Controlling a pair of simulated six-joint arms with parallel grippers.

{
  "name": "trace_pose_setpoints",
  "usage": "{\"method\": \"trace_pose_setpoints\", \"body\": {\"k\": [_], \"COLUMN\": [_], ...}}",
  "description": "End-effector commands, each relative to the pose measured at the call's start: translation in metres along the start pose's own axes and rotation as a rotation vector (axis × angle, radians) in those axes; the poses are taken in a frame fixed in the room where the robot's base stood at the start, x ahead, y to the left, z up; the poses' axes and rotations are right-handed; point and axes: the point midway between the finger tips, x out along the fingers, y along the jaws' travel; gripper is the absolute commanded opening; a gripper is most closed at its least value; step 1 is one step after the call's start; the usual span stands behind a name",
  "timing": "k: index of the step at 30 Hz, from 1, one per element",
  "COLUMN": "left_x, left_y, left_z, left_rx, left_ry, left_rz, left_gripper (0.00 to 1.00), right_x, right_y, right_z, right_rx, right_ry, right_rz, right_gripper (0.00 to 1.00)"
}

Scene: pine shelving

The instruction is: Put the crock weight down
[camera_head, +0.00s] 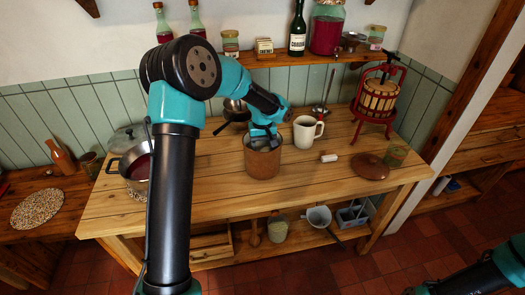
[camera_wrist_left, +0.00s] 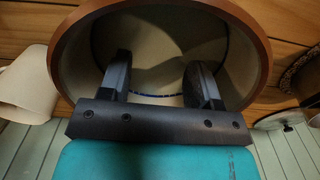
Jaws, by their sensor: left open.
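The brown crock (camera_head: 263,163) stands upright on the pine table, with its open mouth facing up. My left gripper (camera_head: 265,143) is at the crock's mouth, its fingers reaching inside the rim. In the left wrist view the gripper (camera_wrist_left: 160,75) is open, its two dark fingers apart with nothing visible between them. The crock's brown rim (camera_wrist_left: 75,30) circles them there, around a pale interior with a dark blue line. I cannot make out the crock weight apart from that interior. My right gripper is outside the view; only part of my right arm shows at the lower right.
A white mug (camera_head: 307,132) stands close right of the crock. A small white cylinder (camera_head: 329,157), a round brown lid (camera_head: 370,166) and a red fruit press (camera_head: 379,97) are farther right. A pot (camera_head: 135,165) stands at the left. The table front is clear.

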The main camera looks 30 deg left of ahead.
Motion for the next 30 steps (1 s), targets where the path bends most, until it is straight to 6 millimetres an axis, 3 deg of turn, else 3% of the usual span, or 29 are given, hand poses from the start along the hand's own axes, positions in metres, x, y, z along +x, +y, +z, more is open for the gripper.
{"method": "trace_pose_setpoints", "body": {"k": [6,13,18,30], "left_x": [-0.043,-0.077,-0.086,-0.086], "left_y": [0.001,0.000,0.000,0.000], "left_z": [0.000,0.000,0.000,0.000], "left_rx": [0.000,0.000,0.000,0.000], "left_ry": [0.003,0.001,0.000,0.000], "left_rz": [0.003,0.001,0.000,0.000], "left_gripper": [0.57,0.57,0.57,0.57], "right_x": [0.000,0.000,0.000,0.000], "right_y": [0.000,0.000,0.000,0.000], "right_z": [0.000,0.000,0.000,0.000], "right_rx": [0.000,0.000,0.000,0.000], "right_ry": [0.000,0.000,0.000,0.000], "right_rz": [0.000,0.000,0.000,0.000], "right_gripper": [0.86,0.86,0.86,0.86]}}
